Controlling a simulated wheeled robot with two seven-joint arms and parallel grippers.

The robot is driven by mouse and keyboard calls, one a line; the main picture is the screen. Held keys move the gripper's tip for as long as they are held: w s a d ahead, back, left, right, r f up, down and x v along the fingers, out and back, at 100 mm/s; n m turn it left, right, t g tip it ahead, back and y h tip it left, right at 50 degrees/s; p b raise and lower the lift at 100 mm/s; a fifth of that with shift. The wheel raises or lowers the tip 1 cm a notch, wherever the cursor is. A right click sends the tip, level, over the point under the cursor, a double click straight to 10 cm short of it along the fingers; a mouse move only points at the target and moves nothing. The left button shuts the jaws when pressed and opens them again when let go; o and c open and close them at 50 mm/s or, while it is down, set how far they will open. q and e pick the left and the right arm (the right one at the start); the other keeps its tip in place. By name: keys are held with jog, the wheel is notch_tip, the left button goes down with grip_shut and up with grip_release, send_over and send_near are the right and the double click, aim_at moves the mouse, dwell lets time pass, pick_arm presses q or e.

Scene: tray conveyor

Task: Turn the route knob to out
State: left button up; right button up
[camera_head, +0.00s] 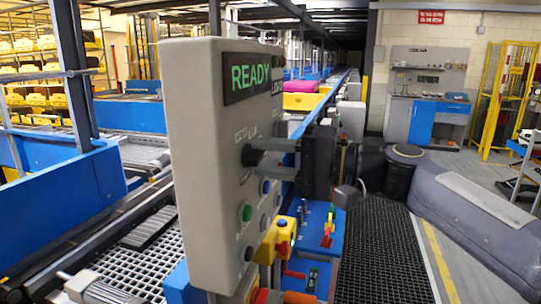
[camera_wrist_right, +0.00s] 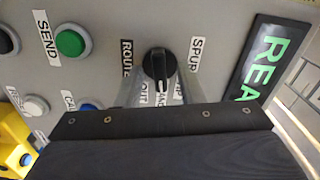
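The grey control panel (camera_head: 205,180) stands close in the middle of the head view, with a green READY display (camera_head: 251,76). The black route knob (camera_head: 251,156) sits on its face. In the right wrist view the knob (camera_wrist_right: 160,62) has a white mark pointing down in the picture, among labels ROUTE, SPUR and a partly hidden one that seems to read OUT. My right gripper (camera_head: 273,157) faces the panel, its two grey fingers on either side of the knob and seemingly pressed against it. The fingertips (camera_wrist_right: 160,78) are partly hidden by the gripper body. My left gripper is out of view.
A green SEND button (camera_wrist_right: 70,42) and other buttons surround the knob. A yellow box (camera_head: 277,240) with a button is below the panel. A pink item (camera_head: 300,86) and a yellow tray (camera_head: 301,101) are on the conveyor behind. A grey bag-like shape (camera_head: 480,215) lies at right.

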grip_shut()
jog(key=shift+m, duration=0.3)
jog(key=m+p, duration=0.2)
jog(key=m, duration=0.2)
jog(key=shift+m+p, duration=0.7)
jog(key=shift+m, duration=1)
grip_release()
